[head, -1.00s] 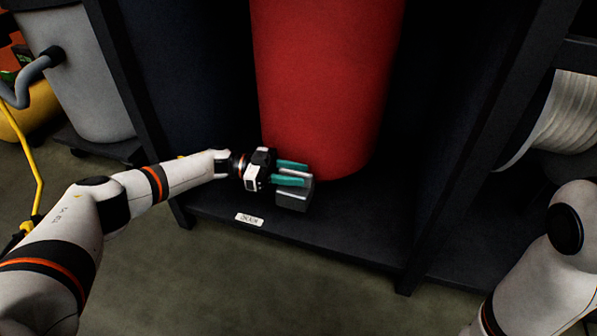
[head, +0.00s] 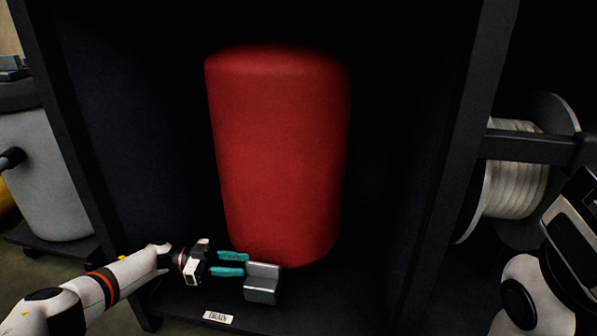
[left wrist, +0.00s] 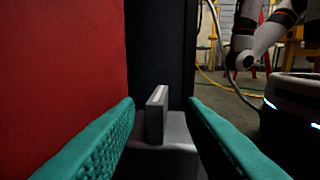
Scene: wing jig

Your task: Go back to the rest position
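My left gripper (head: 243,263) is low in the head view, in front of a red cylinder (head: 280,160). Its two teal fingers are spread and point right at a small grey stepped block (head: 262,290) on the dark shelf. In the left wrist view the fingers (left wrist: 160,130) stand wide apart. The block's upright plate (left wrist: 157,115) shows in the gap between them, touched by neither finger. My right arm (head: 540,285) is at the right edge of the head view; its fingers do not show.
The dark cabinet's right post (head: 455,150) stands between the cylinder and a white cable reel (head: 515,170). A label (head: 218,317) is on the shelf's front edge. A grey bin (head: 45,170) stands at the left. Open floor shows in the left wrist view (left wrist: 225,120).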

